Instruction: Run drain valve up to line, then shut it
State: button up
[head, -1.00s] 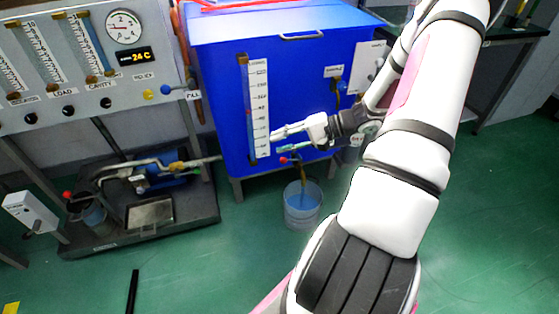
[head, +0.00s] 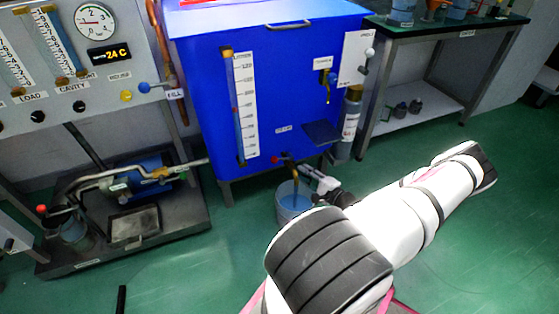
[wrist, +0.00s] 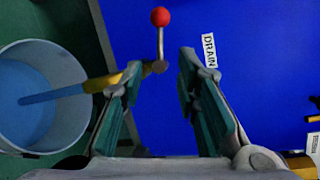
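The drain valve's red-knobbed lever (wrist: 160,38) stands between the finger lines in the wrist view, above the DRAIN label's side. The red knob (head: 275,160) also shows low on the blue tank (head: 290,80) in the head view. A brass spout (wrist: 102,82) points into the bucket (wrist: 72,62); a blue strip, like running water, extends from it. The bucket (head: 284,213) stands on the floor. The tank's level gauge (head: 238,110) carries a small red mark; its liquid level is hard to read. My gripper (wrist: 158,75) is open, its fingers either side of the valve stem; contact is unclear.
A pump skid (head: 160,225) stands left of the tank. A dark-topped bench (head: 450,35) is at the right. The green floor at right is clear.

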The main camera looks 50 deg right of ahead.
aim_at(282, 159)
jog(key=b+x, duration=0.4)
jog(key=x, duration=0.9)
jog(key=shift+a+b, duration=0.1)
jog(key=shift+b, duration=0.3)
jog(key=shift+c, duration=0.6)
